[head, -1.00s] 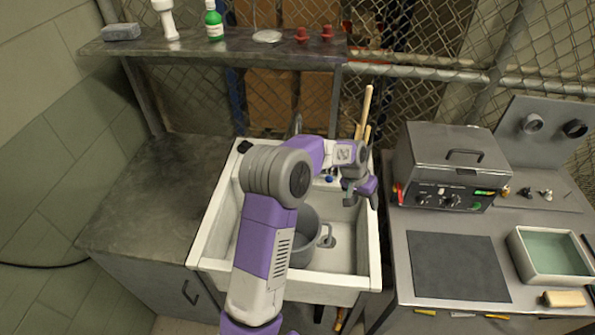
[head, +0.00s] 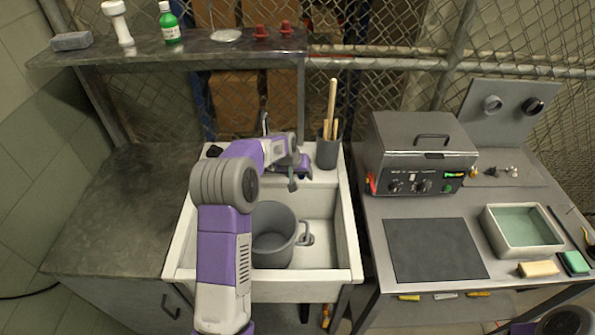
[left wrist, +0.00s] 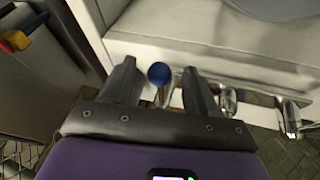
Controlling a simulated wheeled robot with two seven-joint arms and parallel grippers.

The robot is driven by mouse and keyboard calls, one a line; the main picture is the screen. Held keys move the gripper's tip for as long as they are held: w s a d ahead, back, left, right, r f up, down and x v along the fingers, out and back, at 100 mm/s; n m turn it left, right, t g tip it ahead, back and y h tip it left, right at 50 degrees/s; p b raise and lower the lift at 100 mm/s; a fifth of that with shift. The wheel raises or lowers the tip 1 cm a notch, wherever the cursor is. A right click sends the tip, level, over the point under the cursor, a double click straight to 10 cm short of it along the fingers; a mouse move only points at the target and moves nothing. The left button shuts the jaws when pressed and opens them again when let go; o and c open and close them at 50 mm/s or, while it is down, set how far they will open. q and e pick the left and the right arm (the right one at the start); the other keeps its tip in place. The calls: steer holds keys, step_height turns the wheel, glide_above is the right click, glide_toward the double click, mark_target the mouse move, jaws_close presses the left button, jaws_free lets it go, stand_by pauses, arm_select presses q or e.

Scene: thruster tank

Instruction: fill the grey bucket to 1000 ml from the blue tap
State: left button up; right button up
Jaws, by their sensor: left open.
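The grey bucket (head: 272,240) stands upright in the white sink, left of the drain, partly behind my left arm. I see no water in it. My left gripper (head: 293,184) is at the back rim of the sink, behind and above the bucket. In the left wrist view the open gripper (left wrist: 158,80) has the round blue tap knob (left wrist: 159,73) between its fingertips, with a gap on both sides. The knob is hidden in the head view. The bucket's edge shows at the top of the left wrist view (left wrist: 280,8). My right gripper is out of view.
The white sink (head: 347,235) has free floor right of the bucket. A grey pot of wooden handles (head: 327,153) stands at its back right corner. Metal fittings (left wrist: 228,100) are close beside the fingers. A grey machine (head: 420,155) stands on the right bench.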

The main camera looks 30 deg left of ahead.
arm_select(q)
steer(key=shift+f, duration=0.1)
jaws_close()
stand_by(0.3)
steer(key=shift+w+d, duration=0.1)
steer(key=shift+w, duration=0.05)
stand_by(0.5)
steer(key=shift+w+d+p, duration=0.65)
steer(key=shift+w+d, duration=0.65)
steer(key=shift+d, duration=0.2)
steer(key=c, duration=1.1)
jaws_free()
steer(key=shift+w+d, duration=0.3)
steer(key=c, duration=1.1)
jaws_free()
